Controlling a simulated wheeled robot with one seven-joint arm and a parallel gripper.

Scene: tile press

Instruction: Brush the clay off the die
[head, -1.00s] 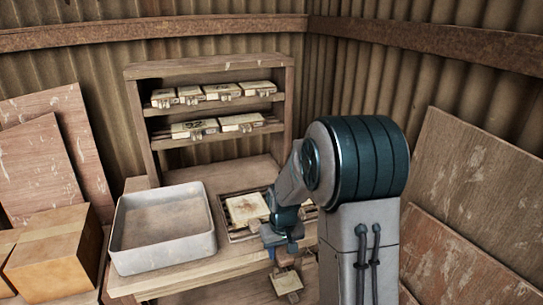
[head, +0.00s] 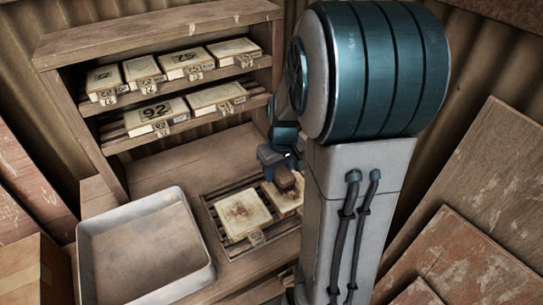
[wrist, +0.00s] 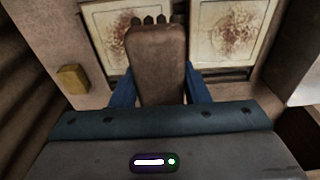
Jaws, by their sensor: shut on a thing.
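My gripper (head: 280,158) is shut on a brown brush (head: 286,179), seen at the right of the slatted rack. In the wrist view the brush (wrist: 157,60) stands between the two blue fingers, with dark bristle tufts at its far end. Two cream square dies lie side by side on the rack. The left die (head: 242,213) has brown clay in its middle and a small tag at its front. The right die (head: 287,203) is partly hidden by the brush and my arm. In the wrist view both dies show speckled brown clay, on the left one (wrist: 112,45) and the right one (wrist: 228,35).
A grey metal tray (head: 205,272) stands left of the rack (head: 215,213). Behind is a wooden shelf unit (head: 150,28) with several tagged, numbered dies on two levels. A small yellow block (wrist: 72,78) lies left in the wrist view. Bare bench lies behind the tray.

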